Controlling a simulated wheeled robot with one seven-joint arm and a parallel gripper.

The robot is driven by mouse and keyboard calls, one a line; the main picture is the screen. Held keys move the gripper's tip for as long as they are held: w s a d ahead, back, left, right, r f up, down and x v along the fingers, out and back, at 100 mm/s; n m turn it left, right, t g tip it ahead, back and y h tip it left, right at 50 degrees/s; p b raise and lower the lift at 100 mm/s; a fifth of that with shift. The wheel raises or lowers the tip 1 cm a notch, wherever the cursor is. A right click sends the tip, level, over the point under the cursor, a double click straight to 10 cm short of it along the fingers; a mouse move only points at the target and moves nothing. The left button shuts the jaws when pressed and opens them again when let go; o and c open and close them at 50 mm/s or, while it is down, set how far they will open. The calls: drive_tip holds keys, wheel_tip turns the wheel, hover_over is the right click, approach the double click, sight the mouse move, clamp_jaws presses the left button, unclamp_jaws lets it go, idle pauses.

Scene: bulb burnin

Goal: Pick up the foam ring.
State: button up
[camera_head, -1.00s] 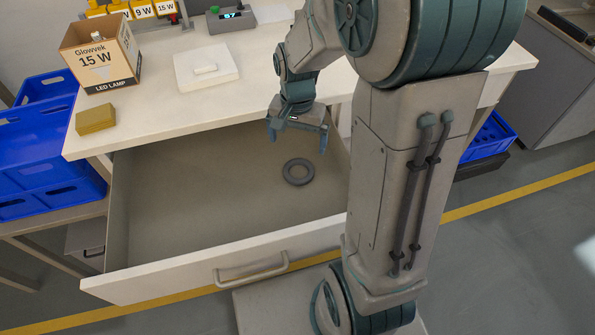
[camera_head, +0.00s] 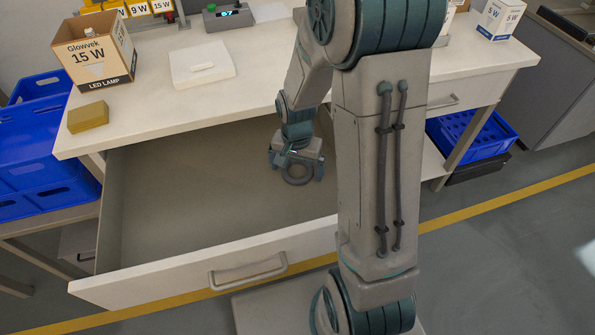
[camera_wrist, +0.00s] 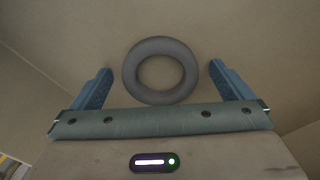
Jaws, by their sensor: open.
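The dark grey foam ring (camera_head: 299,178) lies flat on the floor of the open drawer (camera_head: 170,200), towards its right side. My gripper (camera_head: 296,172) is down inside the drawer, just over the ring, and hides its far part in the head view. In the wrist view the whole ring (camera_wrist: 160,54) shows between the two blue fingers of my gripper (camera_wrist: 160,80). The fingers stand apart on its left and right, with a gap on each side. The gripper is open and empty.
The drawer's front wall with its handle (camera_head: 248,272) and its side walls surround the gripper. The white worktop (camera_head: 150,115) lies behind, with a lamp box (camera_head: 97,58), a yellow block (camera_head: 88,117) and a white pad (camera_head: 203,68). The drawer's left part is empty.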

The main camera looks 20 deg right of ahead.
drive_tip(key=c, duration=1)
drive_tip(key=shift+r, duration=0.15)
drive_tip(key=shift+c, duration=0.2)
